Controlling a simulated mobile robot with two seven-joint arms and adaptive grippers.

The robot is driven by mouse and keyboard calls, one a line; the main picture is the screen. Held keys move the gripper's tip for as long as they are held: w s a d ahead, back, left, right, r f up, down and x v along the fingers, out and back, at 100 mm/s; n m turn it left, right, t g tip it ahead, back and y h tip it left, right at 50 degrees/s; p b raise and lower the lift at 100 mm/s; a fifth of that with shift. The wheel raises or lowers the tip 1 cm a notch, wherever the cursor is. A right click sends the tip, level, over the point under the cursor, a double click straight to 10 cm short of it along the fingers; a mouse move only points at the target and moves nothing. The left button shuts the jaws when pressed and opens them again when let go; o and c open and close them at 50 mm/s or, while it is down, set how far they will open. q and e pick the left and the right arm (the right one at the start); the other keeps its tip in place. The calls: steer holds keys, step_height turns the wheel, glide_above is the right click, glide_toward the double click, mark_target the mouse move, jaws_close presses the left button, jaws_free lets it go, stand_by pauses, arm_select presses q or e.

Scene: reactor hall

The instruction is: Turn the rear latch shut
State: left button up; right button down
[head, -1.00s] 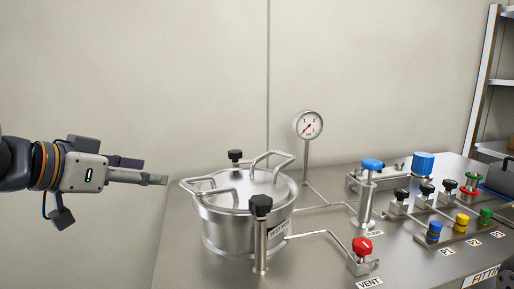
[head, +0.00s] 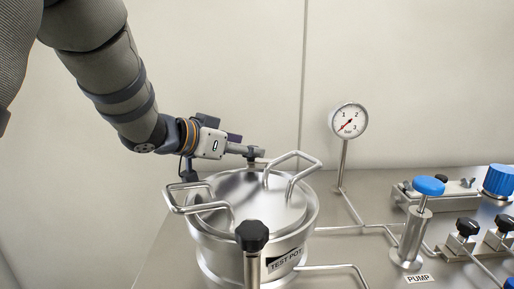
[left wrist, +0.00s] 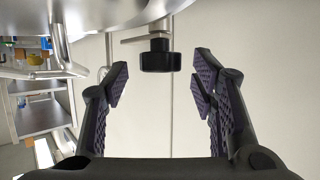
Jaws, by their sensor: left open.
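The test pot (head: 215,262) is a steel vessel with a lid (head: 240,195) and two bar handles. My left gripper (head: 258,152) is over the pot's far side in the head view, fingers pointing right. The rear latch's black knob cannot be made out there, apparently behind the gripper. In the left wrist view, a black knob (left wrist: 157,58) with a flat metal arm (left wrist: 145,38) shows beside the pot rim (left wrist: 100,15), lying between the open fingers (left wrist: 160,80) in the picture. It touches neither finger. My right gripper is out of view.
A front latch with a black knob (head: 252,236) stands at the pot's near side. A gauge (head: 348,119) on a thin post and a blue-topped pump (head: 428,187) stand to the right, joined by pipes. Behind is a plain wall.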

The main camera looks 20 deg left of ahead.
arm_select(q)
steer(key=shift+w+d+f, duration=0.15)
steer(key=shift+w+f, duration=0.05)
steer(key=shift+w, duration=0.35)
steer(key=c, duration=1.1)
steer(key=shift+c, duration=0.2)
